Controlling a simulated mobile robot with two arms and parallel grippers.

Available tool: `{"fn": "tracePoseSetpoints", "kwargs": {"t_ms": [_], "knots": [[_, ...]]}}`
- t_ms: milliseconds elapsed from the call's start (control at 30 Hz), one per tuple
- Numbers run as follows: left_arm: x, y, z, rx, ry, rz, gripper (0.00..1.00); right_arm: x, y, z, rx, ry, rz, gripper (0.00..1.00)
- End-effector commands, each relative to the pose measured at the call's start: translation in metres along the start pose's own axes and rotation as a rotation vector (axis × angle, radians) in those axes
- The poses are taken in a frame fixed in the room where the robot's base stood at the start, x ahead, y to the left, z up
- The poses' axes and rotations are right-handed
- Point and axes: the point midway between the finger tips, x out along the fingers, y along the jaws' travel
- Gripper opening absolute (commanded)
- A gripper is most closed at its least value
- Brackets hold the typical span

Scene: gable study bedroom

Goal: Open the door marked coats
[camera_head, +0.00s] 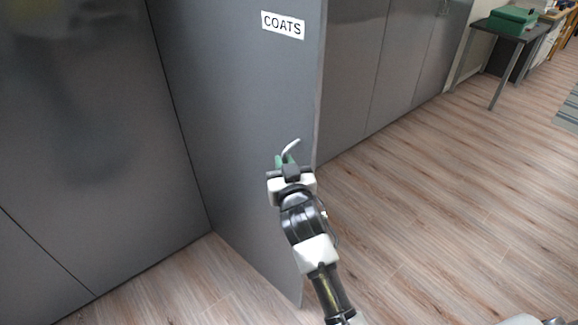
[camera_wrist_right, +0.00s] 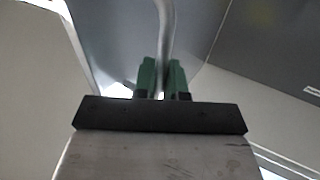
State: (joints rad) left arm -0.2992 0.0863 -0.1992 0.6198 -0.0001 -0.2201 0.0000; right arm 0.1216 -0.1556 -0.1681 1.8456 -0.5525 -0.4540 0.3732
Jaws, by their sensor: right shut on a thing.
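The grey door marked COATS (camera_head: 240,120) stands swung out from the cabinet front in the head view, with its white label (camera_head: 283,25) near the top. Its curved metal handle (camera_head: 291,147) sits near the door's free edge. My right gripper (camera_head: 286,160) is shut on the handle; its green fingers cover part of it. In the right wrist view the handle (camera_wrist_right: 166,35) runs down between the green fingertips (camera_wrist_right: 162,75) of my right gripper. My left gripper is not in view.
Other grey cabinet doors (camera_head: 90,150) stand at the left, and more closed ones (camera_head: 385,60) line the wall behind the open door. A dark table (camera_head: 510,30) with a green box (camera_head: 512,19) stands at the far right. The wooden floor (camera_head: 440,210) at right is clear.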

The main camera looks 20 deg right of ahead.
Motion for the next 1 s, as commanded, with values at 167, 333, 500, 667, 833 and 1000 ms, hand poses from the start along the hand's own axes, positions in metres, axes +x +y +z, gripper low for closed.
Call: {"fn": "tracePoseSetpoints", "kwargs": {"t_ms": [167,333,500,667,833,1000], "knots": [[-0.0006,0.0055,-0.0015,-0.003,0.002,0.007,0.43,0.0026,-0.0036,-0.0045,-0.006,0.010,-0.009,0.00],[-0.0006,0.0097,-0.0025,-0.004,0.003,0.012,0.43,0.0028,-0.0040,-0.0049,-0.005,0.011,-0.011,0.00],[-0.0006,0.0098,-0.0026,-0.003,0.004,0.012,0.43,0.0028,-0.0040,-0.0052,-0.004,0.012,-0.011,0.00],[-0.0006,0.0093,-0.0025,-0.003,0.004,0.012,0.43,0.0027,-0.0037,-0.0046,-0.003,0.010,-0.010,0.31],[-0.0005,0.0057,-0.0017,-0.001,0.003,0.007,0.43,0.0025,-0.0030,-0.0030,-0.002,0.007,-0.008,0.36],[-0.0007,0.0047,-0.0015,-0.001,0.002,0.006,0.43,0.0025,-0.0025,-0.0023,-0.001,0.005,-0.008,0.36]]}}
